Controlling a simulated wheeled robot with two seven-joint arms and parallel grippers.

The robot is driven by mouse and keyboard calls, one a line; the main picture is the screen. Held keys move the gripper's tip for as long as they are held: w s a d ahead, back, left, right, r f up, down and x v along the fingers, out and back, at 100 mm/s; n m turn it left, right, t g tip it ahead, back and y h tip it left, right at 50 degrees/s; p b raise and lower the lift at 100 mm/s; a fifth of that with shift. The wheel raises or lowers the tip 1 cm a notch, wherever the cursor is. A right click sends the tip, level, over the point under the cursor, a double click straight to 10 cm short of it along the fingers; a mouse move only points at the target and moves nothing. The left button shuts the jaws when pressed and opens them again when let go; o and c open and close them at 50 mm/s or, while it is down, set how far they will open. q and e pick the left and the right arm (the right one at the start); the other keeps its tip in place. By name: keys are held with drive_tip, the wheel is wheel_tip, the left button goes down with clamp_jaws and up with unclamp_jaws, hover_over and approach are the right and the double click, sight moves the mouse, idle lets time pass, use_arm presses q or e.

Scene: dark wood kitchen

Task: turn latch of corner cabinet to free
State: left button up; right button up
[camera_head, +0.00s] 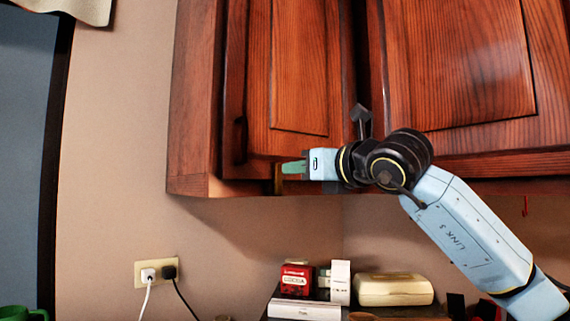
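The wooden corner cabinet (300,55) hangs on the wall in the upper middle, and its narrow left door looks closed or nearly so. My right gripper (292,167), with green fingertips, reaches in from the right and points left at the lower edge of that door. A small tan upright piece (278,183) shows just below the fingertips; I cannot tell if it is the latch. A dark slim part (240,136) sits at the door's left edge. The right fingers are seen side-on, so their gap does not show. My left gripper is out of view.
A wider cabinet door (460,65) is at the right. Below, a red box (296,279), white boxes (304,310) and a cream case (394,290) stand on a dark surface. An outlet (157,272) holds two plugs.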

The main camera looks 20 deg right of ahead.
sight(280, 171)
drive_tip(key=p+x, duration=0.1)
drive_tip(key=x, duration=0.5)
drive_tip(key=shift+p, duration=0.3)
drive_tip(key=shift+c, duration=0.3)
clamp_jaws()
